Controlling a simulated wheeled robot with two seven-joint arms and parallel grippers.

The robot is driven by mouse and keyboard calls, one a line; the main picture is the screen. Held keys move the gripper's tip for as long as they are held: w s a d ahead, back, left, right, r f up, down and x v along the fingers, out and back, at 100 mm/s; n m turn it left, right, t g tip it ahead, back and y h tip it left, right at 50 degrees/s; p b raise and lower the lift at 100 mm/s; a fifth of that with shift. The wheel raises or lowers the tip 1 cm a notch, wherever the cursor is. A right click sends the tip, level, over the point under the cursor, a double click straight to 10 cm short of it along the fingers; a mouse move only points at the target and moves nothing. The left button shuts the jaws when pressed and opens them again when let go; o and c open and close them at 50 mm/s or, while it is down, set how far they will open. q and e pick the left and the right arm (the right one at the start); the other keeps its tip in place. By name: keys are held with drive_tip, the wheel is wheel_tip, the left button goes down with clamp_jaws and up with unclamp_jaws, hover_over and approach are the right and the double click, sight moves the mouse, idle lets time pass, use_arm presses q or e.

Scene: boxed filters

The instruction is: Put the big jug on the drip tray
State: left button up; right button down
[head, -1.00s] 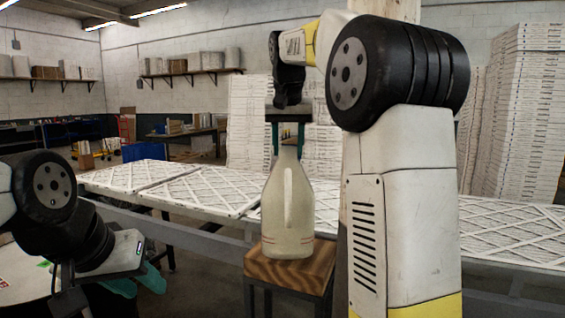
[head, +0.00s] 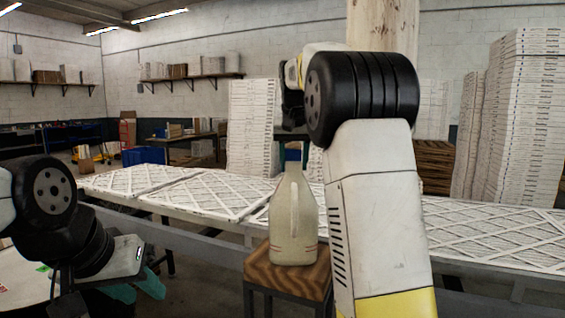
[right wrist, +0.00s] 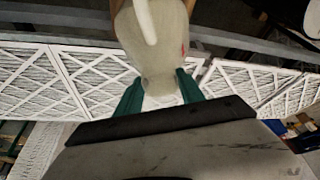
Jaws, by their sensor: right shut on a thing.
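The big jug (head: 293,228) is a cream-coloured bottle with a handle and thin red lines near its base. It stands upright over the wooden top of a small stool (head: 261,272); I cannot tell whether its base touches the wood. My right gripper (head: 293,148) is shut on the jug's neck from behind, partly hidden by my arm. In the right wrist view the jug (right wrist: 158,55) sits between the green fingers of my right gripper (right wrist: 158,95). My left gripper (head: 138,288) is low at the left, its teal fingers apart and empty. I cannot make out the drip tray.
A long conveyor (head: 205,192) with white lattice filters runs behind the stool. Tall stacks of filters (head: 520,115) stand at the right and a stack (head: 252,125) behind the conveyor. A pale round surface (head: 22,285) lies at the lower left, under my left arm.

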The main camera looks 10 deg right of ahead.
drive_tip(key=c, duration=0.9)
unclamp_jaws()
drive_tip(key=shift+f, duration=0.15)
drive_tip(key=shift+c, duration=0.2)
drive_tip(key=shift+o, duration=1.1)
